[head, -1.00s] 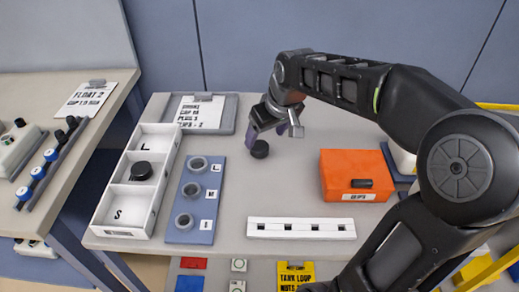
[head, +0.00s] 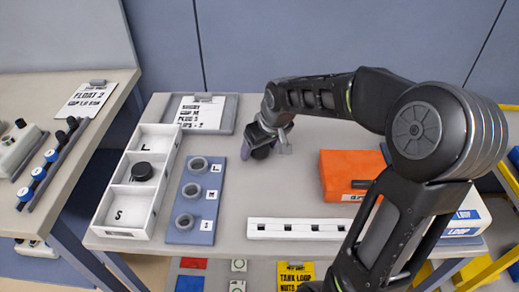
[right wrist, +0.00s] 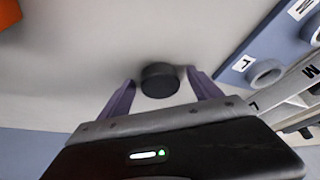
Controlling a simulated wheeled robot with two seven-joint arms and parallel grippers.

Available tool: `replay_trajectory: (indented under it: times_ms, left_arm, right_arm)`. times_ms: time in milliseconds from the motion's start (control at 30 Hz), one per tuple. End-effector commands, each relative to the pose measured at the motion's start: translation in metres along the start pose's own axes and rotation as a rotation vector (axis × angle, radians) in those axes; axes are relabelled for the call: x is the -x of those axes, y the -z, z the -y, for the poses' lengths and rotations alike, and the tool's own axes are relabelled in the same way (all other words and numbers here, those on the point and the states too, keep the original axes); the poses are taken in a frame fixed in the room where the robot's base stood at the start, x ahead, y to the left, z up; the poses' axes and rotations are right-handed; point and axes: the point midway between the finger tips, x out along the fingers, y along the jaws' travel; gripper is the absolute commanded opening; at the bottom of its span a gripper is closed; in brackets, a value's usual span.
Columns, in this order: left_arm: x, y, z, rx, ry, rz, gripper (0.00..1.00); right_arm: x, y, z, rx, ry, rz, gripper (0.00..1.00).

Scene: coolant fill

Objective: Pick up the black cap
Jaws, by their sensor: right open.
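A small round black cap (head: 262,152) stands on the grey table, right of the blue ring board, partly hidden by my right gripper (head: 262,146) in the head view. In the right wrist view the black cap (right wrist: 160,79) lies between the tips of the two purple fingers of my right gripper (right wrist: 160,85). The fingers are open, with a gap on each side of the cap. Another black cap (head: 141,171) sits in the middle compartment of the white tray. My left gripper is not in view.
The blue board (head: 180,231) with three grey rings and the white tray (head: 157,208) stand to the left. A clipboard (head: 227,104) lies behind. An orange box (head: 340,172) stands to the right, and a white slotted strip (head: 297,228) lies in front.

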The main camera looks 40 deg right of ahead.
Motion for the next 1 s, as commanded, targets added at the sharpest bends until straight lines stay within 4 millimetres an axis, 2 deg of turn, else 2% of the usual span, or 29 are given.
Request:
replay_trajectory:
  times_ms: [567, 1000]
  left_arm:
    - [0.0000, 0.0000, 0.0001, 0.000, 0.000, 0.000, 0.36]
    - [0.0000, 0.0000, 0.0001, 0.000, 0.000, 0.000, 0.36]
  right_arm:
    - [-0.0002, 0.0002, 0.0002, 0.001, 0.000, -0.001, 0.74]
    - [-0.0002, 0.0002, 0.0002, 0.001, 0.000, -0.001, 0.38]
